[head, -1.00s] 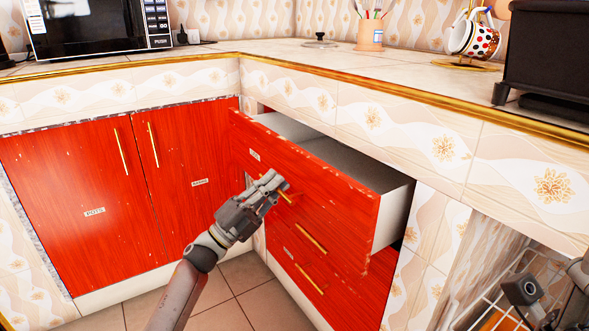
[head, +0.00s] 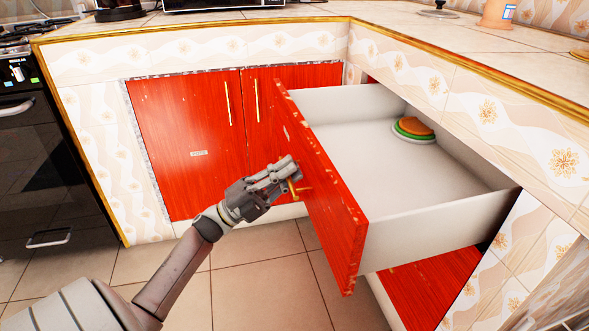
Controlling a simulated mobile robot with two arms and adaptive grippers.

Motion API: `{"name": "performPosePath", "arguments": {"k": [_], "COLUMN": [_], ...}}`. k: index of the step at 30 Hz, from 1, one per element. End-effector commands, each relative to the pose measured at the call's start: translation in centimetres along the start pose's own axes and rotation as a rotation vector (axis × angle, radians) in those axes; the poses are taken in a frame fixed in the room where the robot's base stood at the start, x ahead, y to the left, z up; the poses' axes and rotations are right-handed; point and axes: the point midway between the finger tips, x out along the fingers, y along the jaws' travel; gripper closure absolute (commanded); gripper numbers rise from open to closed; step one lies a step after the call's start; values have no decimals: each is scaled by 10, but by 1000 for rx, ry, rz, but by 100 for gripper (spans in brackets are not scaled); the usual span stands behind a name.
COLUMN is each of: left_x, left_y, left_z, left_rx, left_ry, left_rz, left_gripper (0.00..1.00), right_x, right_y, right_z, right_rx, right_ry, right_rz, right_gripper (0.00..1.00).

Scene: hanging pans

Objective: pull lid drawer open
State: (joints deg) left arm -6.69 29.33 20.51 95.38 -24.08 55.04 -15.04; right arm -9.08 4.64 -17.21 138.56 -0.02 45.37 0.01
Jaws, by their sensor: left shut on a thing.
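The lid drawer (head: 345,215) is pulled well out from under the counter. It has a red wooden front and white inner walls. A small stack of round items (head: 414,129), orange on top with green and white below, lies at the back of the drawer. My left gripper (head: 290,178) is shut on the brass handle (head: 296,188) on the drawer's front. The gripper partly hides the handle. My right gripper is not in view.
Red cupboard doors (head: 190,145) stand behind the drawer, and a black oven (head: 50,175) at the far left. A lower red drawer (head: 432,285) sits beneath. The tiled counter (head: 440,45) holds a pot lid (head: 438,12). Tiled floor left of the drawer is clear.

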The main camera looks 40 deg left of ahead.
Motion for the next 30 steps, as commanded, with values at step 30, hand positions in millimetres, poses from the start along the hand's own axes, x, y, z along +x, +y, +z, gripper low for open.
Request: {"name": "performPosePath", "arguments": {"k": [30], "left_x": [-63], "left_y": [2], "left_z": [1], "left_rx": [-1], "left_ry": [-5], "left_rz": [5], "left_gripper": [81], "right_x": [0], "right_y": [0], "right_z": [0], "right_rx": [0], "right_ry": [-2], "right_rz": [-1], "right_gripper": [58]}}
